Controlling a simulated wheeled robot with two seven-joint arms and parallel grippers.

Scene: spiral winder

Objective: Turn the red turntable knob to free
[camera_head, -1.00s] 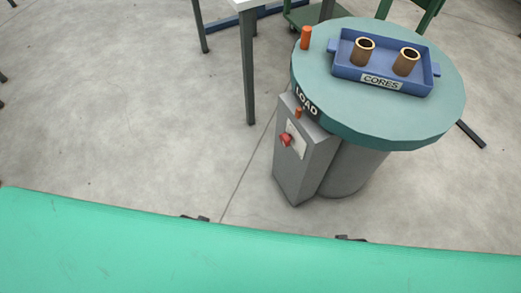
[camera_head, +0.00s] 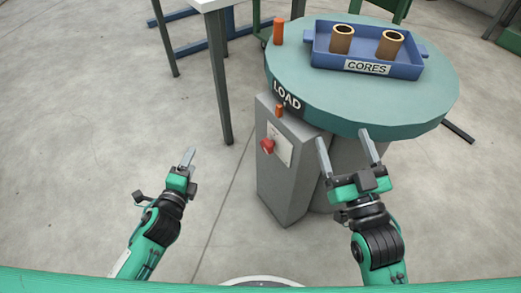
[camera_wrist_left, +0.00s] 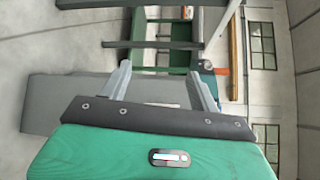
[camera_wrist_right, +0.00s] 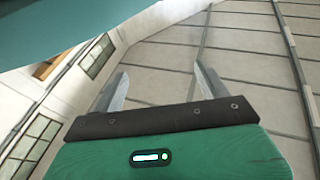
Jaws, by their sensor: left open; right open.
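The red knob (camera_head: 267,146) sits on a pale plate on the front of a grey control box, below the rim of the round turntable (camera_head: 430,105) marked LOAD. My left gripper (camera_head: 190,156) is open and empty, to the left of the box and apart from the knob; its fingers also show in the left wrist view (camera_wrist_left: 160,85). My right gripper (camera_head: 343,146) is open and empty, to the right of the knob in front of the turntable's pedestal; its fingers also show in the right wrist view (camera_wrist_right: 158,85). Neither wrist view clearly shows the knob.
A blue CORES tray (camera_head: 408,70) with two brown cores (camera_head: 342,40) stands on the turntable. A table leg (camera_head: 218,85) stands behind left. Floor at left is clear.

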